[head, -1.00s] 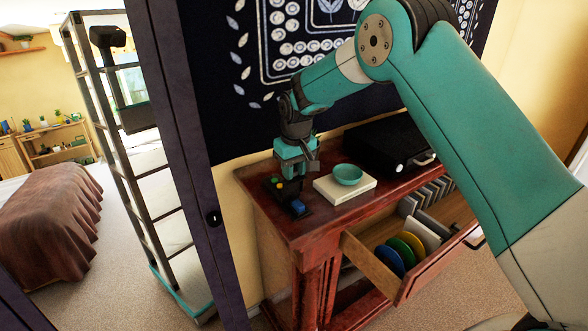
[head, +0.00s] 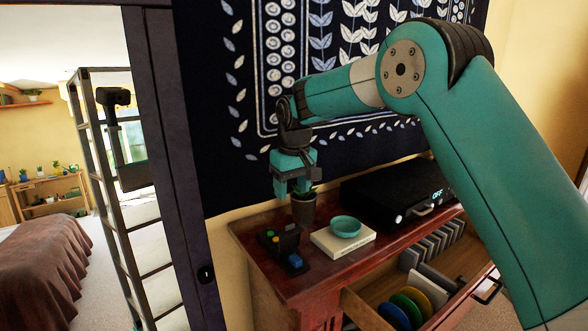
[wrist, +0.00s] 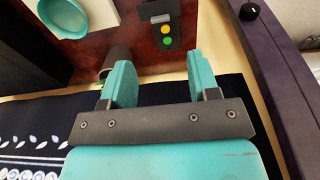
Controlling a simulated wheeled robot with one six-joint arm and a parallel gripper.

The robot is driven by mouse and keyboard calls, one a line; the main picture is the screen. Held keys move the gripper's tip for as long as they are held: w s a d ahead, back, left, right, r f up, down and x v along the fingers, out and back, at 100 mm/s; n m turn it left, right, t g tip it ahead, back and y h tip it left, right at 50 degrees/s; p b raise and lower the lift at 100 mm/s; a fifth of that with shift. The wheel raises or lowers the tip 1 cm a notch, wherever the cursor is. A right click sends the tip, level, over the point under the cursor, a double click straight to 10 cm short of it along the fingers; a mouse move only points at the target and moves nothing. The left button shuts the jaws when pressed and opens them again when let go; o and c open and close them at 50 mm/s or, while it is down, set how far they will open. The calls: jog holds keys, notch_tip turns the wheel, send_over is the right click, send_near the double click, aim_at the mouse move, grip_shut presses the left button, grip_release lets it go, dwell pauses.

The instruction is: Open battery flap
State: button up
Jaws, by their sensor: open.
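A small black device (head: 284,245) with coloured buttons lies on the left end of the red-brown cabinet top. A blue part (head: 296,262) is at its near end.
A dark plant pot (head: 303,208) stands just below my gripper. A teal bowl (head: 345,226) sits on a pale book (head: 343,243) right of the device. A black player (head: 405,190) stands further right. An open drawer (head: 365,312) holding coloured discs juts out in front.

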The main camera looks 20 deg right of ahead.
notch_tip(320, 180, up, 8)
jog(key=shift+s+f+b, duration=0.25)
jog(key=shift+s+b, duration=0.1)
jog(key=shift+b, duration=0.1)
jog(key=shift+d, duration=0.1)
jog(key=shift+c, duration=0.2)
